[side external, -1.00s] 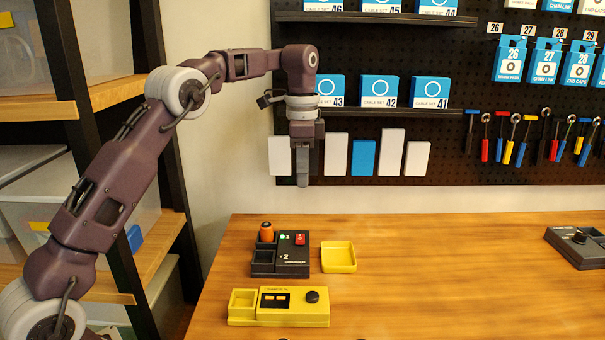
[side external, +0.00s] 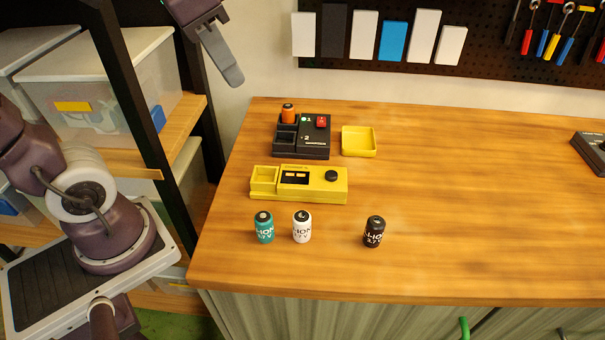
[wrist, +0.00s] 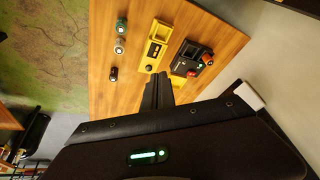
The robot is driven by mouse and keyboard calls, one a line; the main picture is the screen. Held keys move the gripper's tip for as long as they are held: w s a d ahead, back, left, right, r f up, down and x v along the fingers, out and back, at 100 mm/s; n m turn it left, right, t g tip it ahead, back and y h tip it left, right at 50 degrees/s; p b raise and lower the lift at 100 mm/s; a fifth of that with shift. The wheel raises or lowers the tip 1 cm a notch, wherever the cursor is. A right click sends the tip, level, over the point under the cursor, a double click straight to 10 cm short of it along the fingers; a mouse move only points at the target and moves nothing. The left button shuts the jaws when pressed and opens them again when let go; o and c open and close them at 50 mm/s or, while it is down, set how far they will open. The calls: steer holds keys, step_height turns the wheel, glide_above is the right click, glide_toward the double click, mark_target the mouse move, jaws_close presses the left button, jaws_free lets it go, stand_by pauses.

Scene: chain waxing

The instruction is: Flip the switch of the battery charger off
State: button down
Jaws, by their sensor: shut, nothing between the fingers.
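The black battery charger (side external: 316,149) sits at the back left of the wooden table, with a red switch (side external: 322,122) at its top right and a lit green light beside the mark 1. An orange battery (side external: 288,113) stands in its upper left slot; the lower slot looks empty. My gripper (side external: 236,82) is shut and empty, in the air to the upper left of the charger and apart from it. In the wrist view the charger (wrist: 192,58) is ahead of the shut fingers (wrist: 158,82). Whether the switch is on cannot be read from its tilt.
A yellow tester (side external: 322,196) with a black knob lies in front of the charger. A yellow tray (side external: 359,141) is to its right. Teal (side external: 264,227), white (side external: 302,226) and black (side external: 374,232) batteries stand nearer the front edge. The table's right side is mostly clear.

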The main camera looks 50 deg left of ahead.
steer(key=c, duration=1.9)
jaws_free()
steer(key=s+f, duration=0.1)
steer(key=s, duration=0.1)
steer(key=s+f+n, duration=0.1)
steer(key=s+f, duration=0.1)
steer(key=s, duration=0.1)
steer(key=s+d+f+n+t, duration=0.1)
steer(key=s+f, duration=0.1)
steer(key=s, duration=0.1)
steer(key=shift+f, duration=0.2)
steer(key=shift+c, duration=0.2)
steer(key=o, duration=0.7)
steer(key=shift+n+g, duration=0.3)
steer(key=shift+n, duration=0.5)
steer(key=w+r, duration=0.1)
steer(key=w, duration=0.2)
steer(key=w+r, duration=0.1)
steer(key=w, duration=0.1)
steer(key=shift+a+r, duration=0.3)
steer(key=shift+c, duration=0.2)
steer(key=n+g, duration=0.5)
steer(key=n, duration=0.2)
glide_above(322, 119)
step_height(322, 119, down, 13)
steer(key=shift+a+f, duration=0.1)
step_height(322, 119, down, 6)
steer(key=shift+r, duration=0.2)
steer(key=shift+f, duration=0.35)
